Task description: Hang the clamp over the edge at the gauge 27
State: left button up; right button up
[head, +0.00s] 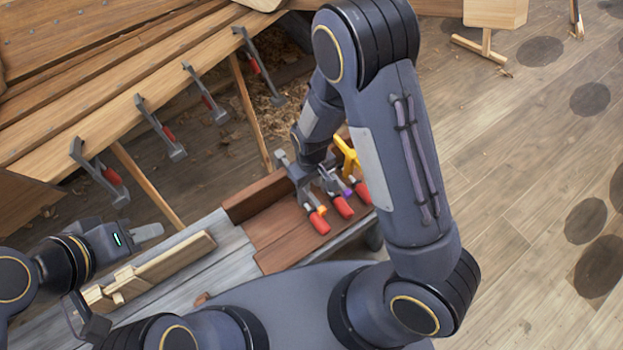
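Several grey clamps with red handles hang along the lower plank edge of the hull (110,125), such as one at the near left (100,172) and one at the far end (258,66). More clamps lie in a brown wooden tray (268,232); their red handles (320,222) point toward me, with orange and purple collars. A yellow piece (346,154) stands at the tray's far side. My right gripper (308,182) is low over these clamps; its fingers are largely hidden. My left gripper (150,232) is over the bench's left side, its opening unclear. No number 27 is readable.
A pale wooden jig (160,266) lies on the grey bench (228,246) beside my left gripper. Slanted wooden props (148,185) stand under the hull. A wooden stand (494,14) is at the upper right. The floor at right is clear, with dark round patches.

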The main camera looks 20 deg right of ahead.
aim_at(311, 196)
notch_tip(311, 196, down, 7)
jog(key=b, duration=0.5)
jog(key=shift+r, duration=0.15)
jog(key=shift+c, duration=0.4)
jog(key=shift+w+a, duration=0.2)
jog(key=shift+w, duration=0.3)
jog(key=shift+w+a, duration=0.15)
jog(key=shift+w, duration=0.3)
jog(key=shift+s, duration=0.1)
jog(key=shift+s+d, duration=0.2)
jog(key=shift+s, duration=0.3)
jog(key=shift+o, duration=1.2)
